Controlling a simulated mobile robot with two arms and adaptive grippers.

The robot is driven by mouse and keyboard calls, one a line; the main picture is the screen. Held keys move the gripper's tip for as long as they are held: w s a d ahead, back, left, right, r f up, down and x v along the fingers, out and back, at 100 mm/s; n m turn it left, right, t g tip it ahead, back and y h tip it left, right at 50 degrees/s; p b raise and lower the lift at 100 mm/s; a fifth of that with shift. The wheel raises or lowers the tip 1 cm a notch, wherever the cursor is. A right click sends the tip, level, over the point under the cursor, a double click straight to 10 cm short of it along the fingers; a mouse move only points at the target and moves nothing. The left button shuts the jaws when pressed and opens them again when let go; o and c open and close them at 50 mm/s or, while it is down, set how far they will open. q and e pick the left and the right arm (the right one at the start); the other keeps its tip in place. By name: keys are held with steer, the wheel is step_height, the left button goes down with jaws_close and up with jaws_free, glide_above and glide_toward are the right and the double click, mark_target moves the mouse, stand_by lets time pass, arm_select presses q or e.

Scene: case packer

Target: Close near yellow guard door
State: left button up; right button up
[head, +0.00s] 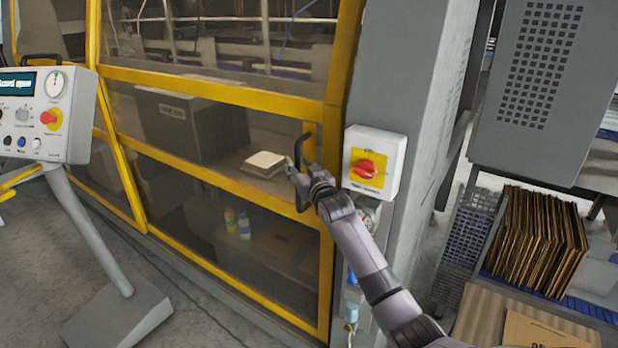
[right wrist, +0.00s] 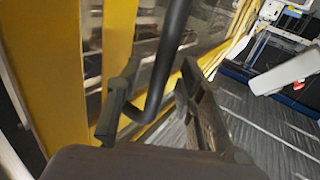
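The near yellow guard door (head: 228,181) has clear panels in a yellow frame and stands beside the grey machine post. Its right edge is close to the post; I cannot tell whether a small gap is left. A black bar handle (head: 305,150) is on its right upright. My right gripper (head: 298,172) is at this handle. In the right wrist view the handle (right wrist: 172,50) runs between the two fingers of my right gripper (right wrist: 160,85), with space showing beside the bar, so the fingers look open around it. My left gripper is not in view.
A control panel (head: 45,115) on a slanted stand is at the left; its display appears to read "Guard open". A red rotary switch (head: 365,168) on a white box is on the post just right of the handle. Cardboard blanks (head: 535,240) stand at the right.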

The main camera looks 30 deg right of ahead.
steer(key=s+a, duration=0.2)
steer(key=s, duration=0.8)
steer(key=shift+s, duration=0.25)
steer(key=shift+c, duration=0.5)
